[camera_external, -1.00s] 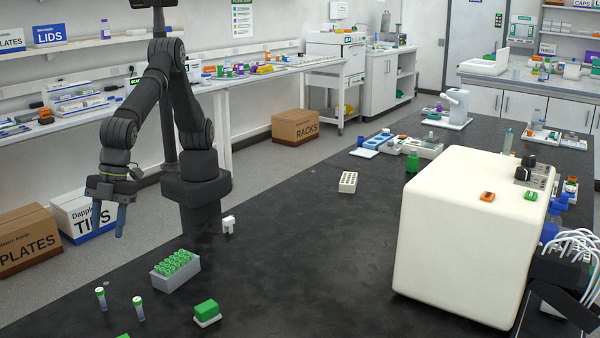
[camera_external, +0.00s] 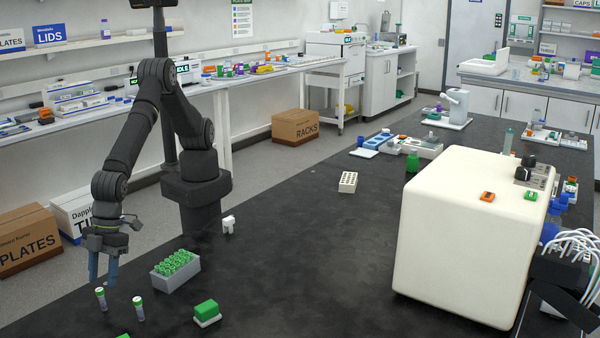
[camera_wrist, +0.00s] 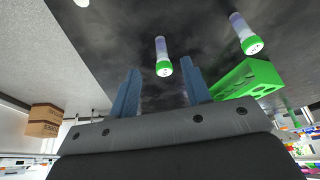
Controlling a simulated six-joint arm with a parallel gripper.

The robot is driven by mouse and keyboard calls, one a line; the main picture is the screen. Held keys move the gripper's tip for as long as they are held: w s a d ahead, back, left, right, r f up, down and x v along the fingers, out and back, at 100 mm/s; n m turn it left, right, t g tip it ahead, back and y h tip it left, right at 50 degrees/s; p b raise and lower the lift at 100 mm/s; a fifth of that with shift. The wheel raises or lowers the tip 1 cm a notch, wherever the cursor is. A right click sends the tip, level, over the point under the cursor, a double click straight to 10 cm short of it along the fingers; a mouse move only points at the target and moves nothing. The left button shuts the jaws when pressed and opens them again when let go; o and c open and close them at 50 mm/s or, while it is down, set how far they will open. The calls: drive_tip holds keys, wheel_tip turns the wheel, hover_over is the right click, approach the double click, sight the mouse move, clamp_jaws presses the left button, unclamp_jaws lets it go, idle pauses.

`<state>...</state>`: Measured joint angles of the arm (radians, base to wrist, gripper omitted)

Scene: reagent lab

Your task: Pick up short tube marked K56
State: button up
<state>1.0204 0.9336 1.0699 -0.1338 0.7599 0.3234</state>
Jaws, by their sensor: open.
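No marking is readable, so I cannot tell which is K56. My gripper (camera_external: 103,282) points down, close to and just above the left tube. Its blue fingers are open and empty. In the wrist view, one green-capped tube (camera_wrist: 162,56) appears between the fingertips (camera_wrist: 160,66), and another tube (camera_wrist: 245,34) is off to the right.
A grey rack of green-capped tubes (camera_external: 165,284) stands right of my gripper. A green block on a white base (camera_external: 207,313) lies further right. A green holed object (camera_wrist: 252,82) is beside the right finger in the wrist view.

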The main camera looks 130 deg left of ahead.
sight(100, 293)
drive_tip(key=shift+w+d+x, duration=0.1)
drive_tip(key=shift+x, duration=1.3)
drive_tip(key=shift+w+d+x, duration=0.1)
drive_tip(key=shift+x, duration=1.3)
drive_tip(key=shift+r, duration=0.15)
clamp_jaws()
